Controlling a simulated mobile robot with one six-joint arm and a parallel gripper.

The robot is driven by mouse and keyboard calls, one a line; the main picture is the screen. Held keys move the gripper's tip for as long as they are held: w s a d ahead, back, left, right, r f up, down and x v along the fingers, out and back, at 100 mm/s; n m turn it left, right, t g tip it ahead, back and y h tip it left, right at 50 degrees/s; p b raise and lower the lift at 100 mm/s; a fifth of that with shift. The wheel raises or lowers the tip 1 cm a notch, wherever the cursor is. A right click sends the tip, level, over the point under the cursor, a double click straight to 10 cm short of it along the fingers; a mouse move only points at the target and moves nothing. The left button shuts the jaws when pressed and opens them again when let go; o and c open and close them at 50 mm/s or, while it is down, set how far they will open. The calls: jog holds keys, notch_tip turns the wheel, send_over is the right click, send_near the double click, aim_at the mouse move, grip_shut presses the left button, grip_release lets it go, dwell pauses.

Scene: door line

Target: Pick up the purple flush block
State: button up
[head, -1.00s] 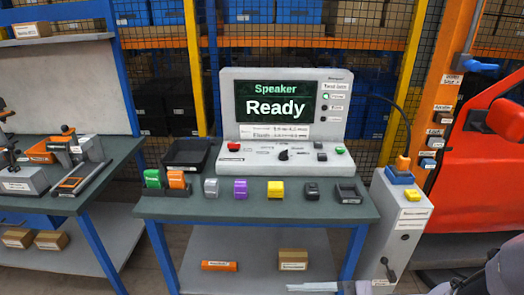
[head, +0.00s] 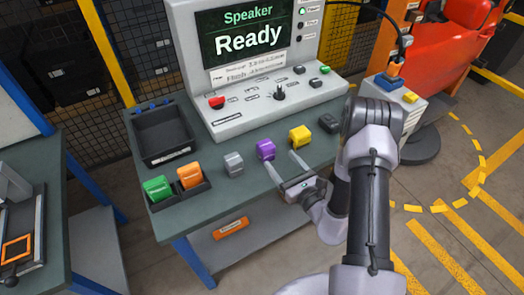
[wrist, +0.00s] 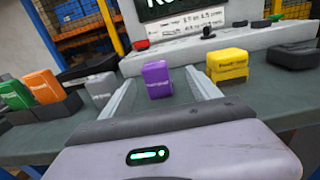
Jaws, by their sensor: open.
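The purple flush block (head: 266,149) stands on the green-grey table top (head: 226,190), between a grey block (head: 233,164) and a yellow block (head: 300,135). In the wrist view the purple block (wrist: 157,79) is upright, ahead of my gripper and between the lines of its two fingers. My gripper (head: 283,172) is open and empty, at the front of the table. In the wrist view its fingers (wrist: 163,95) are spread wide, the right one close to the yellow block (wrist: 229,65). I cannot tell the exact gap between the fingertips and the purple block.
A holder (head: 180,201) with a green block (head: 158,188) and an orange block (head: 190,176) stands at the left. Behind are a black tray (head: 162,134) and the Speaker console (head: 240,42). A dark block (head: 328,123) sits right of the yellow one.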

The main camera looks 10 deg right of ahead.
aim_at(270, 150)
jog(key=x, duration=0.3)
jog(key=b+x, duration=0.1)
jog(key=x, duration=0.2)
jog(key=a+x, duration=0.1)
jog(key=x, duration=0.1)
jog(key=shift+w+a, duration=0.1)
jog(key=shift+w, duration=0.15)
grip_shut()
jog(key=shift+r, duration=0.1)
